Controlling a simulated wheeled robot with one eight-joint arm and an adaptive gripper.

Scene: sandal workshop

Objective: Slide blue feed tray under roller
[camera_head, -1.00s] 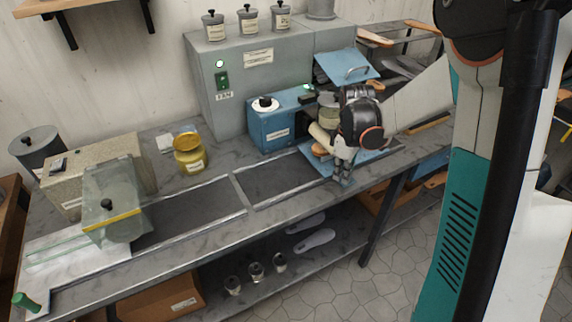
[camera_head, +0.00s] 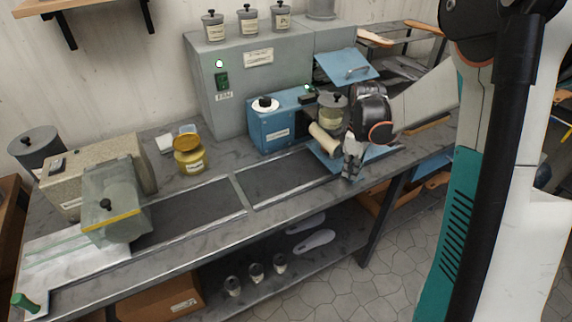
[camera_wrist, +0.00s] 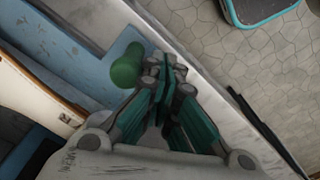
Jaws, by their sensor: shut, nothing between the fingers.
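The blue feed tray (camera_head: 379,155) lies on the bench by the cream roller (camera_head: 325,139), partly hidden by my arm. In the wrist view, the blue tray surface (camera_wrist: 85,72) carries an upright green knob (camera_wrist: 127,70) near its edge. A pale piece with a brown edge (camera_wrist: 38,92) lies along the tray at left. My gripper (camera_head: 350,176) is low at the tray's front edge. It is shut and empty. In the wrist view, its fingertips (camera_wrist: 166,72) are right beside the green knob; I cannot tell if they touch it.
A blue machine box (camera_head: 280,128) stands behind the bench's dark inset strip (camera_head: 280,176). A yellow jar (camera_head: 190,155) and a stone-coloured block (camera_head: 95,170) stand farther left. The bench's front edge is close to my gripper. The dark strip is clear.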

